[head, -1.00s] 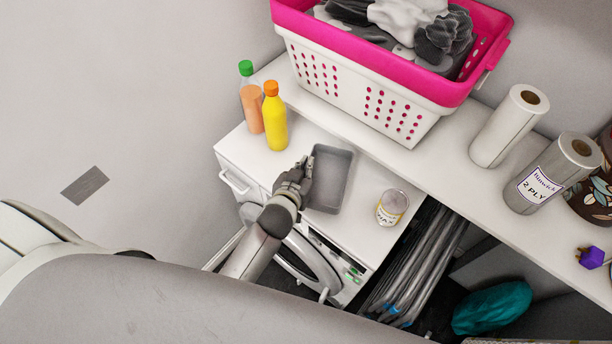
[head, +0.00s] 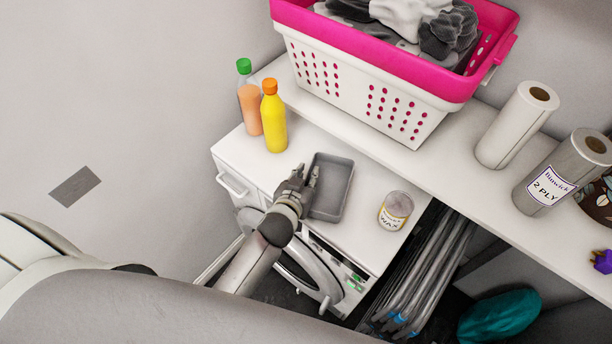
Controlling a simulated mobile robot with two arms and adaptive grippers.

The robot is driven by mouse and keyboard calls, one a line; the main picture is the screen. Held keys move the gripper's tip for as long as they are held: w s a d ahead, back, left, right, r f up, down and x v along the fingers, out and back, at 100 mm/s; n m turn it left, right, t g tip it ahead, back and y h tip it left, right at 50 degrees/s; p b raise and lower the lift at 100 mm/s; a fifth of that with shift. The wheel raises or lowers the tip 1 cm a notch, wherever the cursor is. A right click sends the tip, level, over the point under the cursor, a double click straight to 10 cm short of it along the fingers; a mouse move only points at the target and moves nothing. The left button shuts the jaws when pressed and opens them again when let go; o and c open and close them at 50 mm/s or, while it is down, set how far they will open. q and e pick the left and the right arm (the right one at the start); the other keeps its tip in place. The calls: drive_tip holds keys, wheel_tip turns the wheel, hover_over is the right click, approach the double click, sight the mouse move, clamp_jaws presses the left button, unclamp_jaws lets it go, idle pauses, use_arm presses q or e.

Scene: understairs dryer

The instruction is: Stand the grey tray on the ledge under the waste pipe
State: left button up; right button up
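The grey tray (head: 340,207) is a shallow rectangular tray lying flat, open side up, on the white top of the dryer (head: 290,165). My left gripper (head: 306,173) is at the tray's left side wall. Its two fingers show with a gap between them, so it looks open. I cannot tell whether a finger touches the tray or reaches over its wall. My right gripper is not in view. I cannot make out the waste pipe or a ledge under it.
A yellow bottle (head: 273,122) and a green-capped bottle (head: 250,105) stand behind the tray; a jar (head: 395,211) stands to its right. A shelf (head: 455,165) holds a pink-rimmed basket (head: 365,85) and paper rolls (head: 515,125). Folded racks (head: 425,275) fill the gap beside the dryer.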

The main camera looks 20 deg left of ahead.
use_arm(q)
drive_tip(key=shift+r, duration=0.2)
drive_tip(key=shift+s, duration=0.25)
drive_tip(key=b+v, duration=0.1)
drive_tip(key=v, duration=1)
drive_tip(key=shift+s, duration=0.25)
drive_tip(key=shift+r, duration=0.15)
